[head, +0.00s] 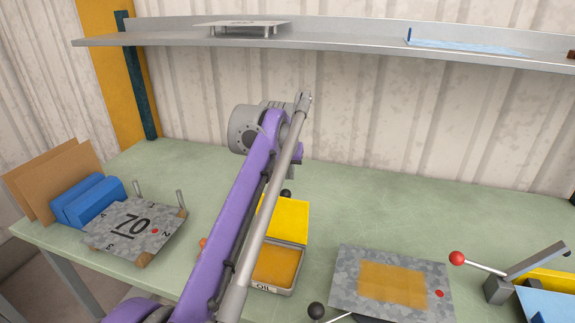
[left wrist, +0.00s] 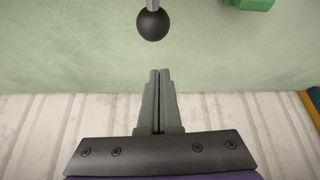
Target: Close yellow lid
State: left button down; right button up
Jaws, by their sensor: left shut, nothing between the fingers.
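The yellow lid (head: 288,220) stands open at the back of a small grey box labelled OIL (head: 275,291), which has an orange surface inside. My left arm hides the lid's left part. A black ball knob (head: 287,193) shows just above the lid's top edge; a black ball on a stem also shows in the left wrist view (left wrist: 152,24). My left gripper (left wrist: 159,73) is shut and empty, with its fingertips apart from that ball. In the head view its fingers are hidden behind my purple arm. My right gripper is not in view.
A mottled plate with an orange patch (head: 392,282) and a red-knobbed lever (head: 457,258) are on the right. A metal shelf (head: 330,39) runs along the wall above. The green table's back middle is clear.

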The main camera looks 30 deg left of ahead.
aim_at(284, 213)
pick_arm(q)
jog(key=s, duration=0.1)
jog(key=s+d, duration=0.1)
jog(key=s, duration=0.1)
jog(key=shift+s+d+f, duration=0.15)
jog(key=shift+s+f, duration=0.05)
jog(key=shift+s+r, duration=0.1)
jog(key=shift+s, duration=0.1)
jog(key=shift+s+d+r+t+b, duration=0.15)
jog(key=shift+s+t+b, duration=0.15)
jog(key=shift+s+t, duration=0.2)
